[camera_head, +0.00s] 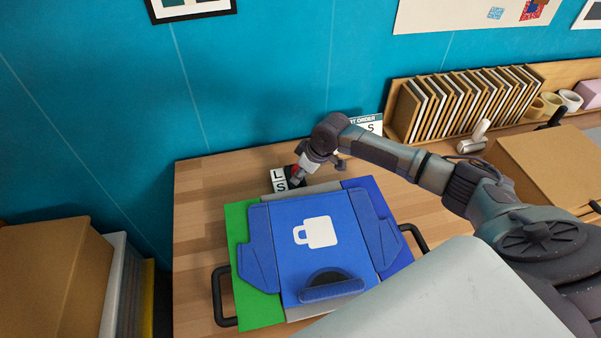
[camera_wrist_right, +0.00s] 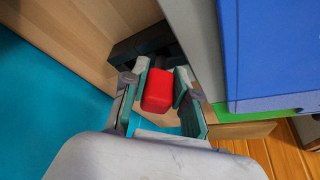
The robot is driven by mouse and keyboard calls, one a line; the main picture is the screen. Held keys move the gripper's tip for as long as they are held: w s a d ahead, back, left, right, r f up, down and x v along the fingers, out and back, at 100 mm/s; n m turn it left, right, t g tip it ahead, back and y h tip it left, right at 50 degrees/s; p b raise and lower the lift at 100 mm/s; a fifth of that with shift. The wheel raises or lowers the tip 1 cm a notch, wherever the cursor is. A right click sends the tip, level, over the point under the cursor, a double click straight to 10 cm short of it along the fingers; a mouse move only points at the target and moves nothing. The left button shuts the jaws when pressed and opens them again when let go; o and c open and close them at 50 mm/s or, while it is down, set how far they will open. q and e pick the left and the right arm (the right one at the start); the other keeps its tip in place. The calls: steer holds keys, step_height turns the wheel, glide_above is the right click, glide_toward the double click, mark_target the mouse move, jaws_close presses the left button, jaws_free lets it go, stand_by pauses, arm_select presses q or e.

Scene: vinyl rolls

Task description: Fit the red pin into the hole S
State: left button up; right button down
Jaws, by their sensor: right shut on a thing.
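My right gripper (camera_head: 298,174) is at the back edge of the blue board, beside the white plate (camera_head: 279,181) lettered L and S. In the right wrist view, my right gripper (camera_wrist_right: 160,92) is shut on the red pin (camera_wrist_right: 158,88), with its fingers on either side of the pin. A dark block (camera_wrist_right: 141,44) lies just beyond the pin there. In the head view only a little red shows at the gripper, by the lettered plate. Hole S itself is hidden; I cannot tell whether the pin touches it. My left gripper is not in view.
An order card (camera_head: 370,125) showing S stands behind. A rack of frames (camera_head: 455,105) and a cardboard box (camera_head: 545,165) are at right. Bare table lies left of the board.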

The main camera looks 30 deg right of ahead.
steer(key=shift+p, duration=0.6)
stand_by(0.6)
steer(key=shift+s+f+b, duration=0.1)
steer(key=shift+f+b, duration=0.45)
steer(key=shift+f, duration=0.55)
steer(key=c, duration=0.9)
jaws_free()
steer(key=shift+c, duration=0.2)
steer(key=shift+o, duration=0.6)
steer(key=shift+f, duration=0.2)
steer(key=shift+a, duration=0.1)
steer(key=v, duration=1.2)
steer(key=shift+w+r, duration=0.25)
steer(key=shift+w, duration=0.05)
